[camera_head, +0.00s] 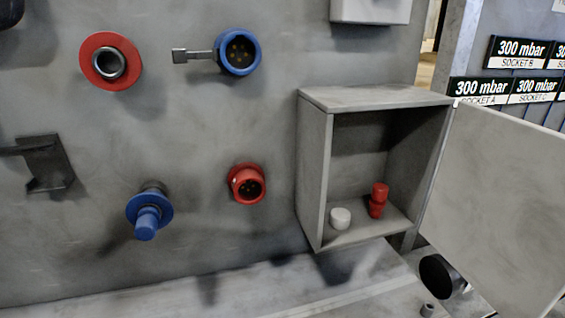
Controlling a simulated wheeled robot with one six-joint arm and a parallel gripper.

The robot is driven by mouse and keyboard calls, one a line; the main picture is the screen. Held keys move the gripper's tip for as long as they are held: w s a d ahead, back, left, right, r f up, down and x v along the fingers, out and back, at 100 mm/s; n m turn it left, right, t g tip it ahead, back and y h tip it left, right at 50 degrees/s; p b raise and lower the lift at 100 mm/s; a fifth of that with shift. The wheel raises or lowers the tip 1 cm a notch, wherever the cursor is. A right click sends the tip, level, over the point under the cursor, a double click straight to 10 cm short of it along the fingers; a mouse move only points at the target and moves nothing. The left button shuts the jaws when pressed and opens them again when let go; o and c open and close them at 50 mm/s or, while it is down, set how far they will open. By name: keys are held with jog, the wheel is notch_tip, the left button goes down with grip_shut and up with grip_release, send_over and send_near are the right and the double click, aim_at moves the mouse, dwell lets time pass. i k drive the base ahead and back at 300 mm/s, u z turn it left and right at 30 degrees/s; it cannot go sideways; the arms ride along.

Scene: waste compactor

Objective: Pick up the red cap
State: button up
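A small red cap-like piece (377,203) stands upright inside the open grey wall cabinet (314,165). It has a narrower waist and stands on the cabinet floor, right of a low white round cap (340,218). The two stand apart, with a small gap between them. Nothing touches the red piece from above. I cannot make out my gripper in this view.
The cabinet door (500,210) is swung open to the right. On the wall are a red ring socket (110,62), a blue socket (238,52), a blue plug (147,215), a red socket (247,185) and a dark bracket-like shape (50,165). A ledge runs below.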

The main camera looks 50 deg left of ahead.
aim_at(377, 202)
jog(key=u, duration=1.35)
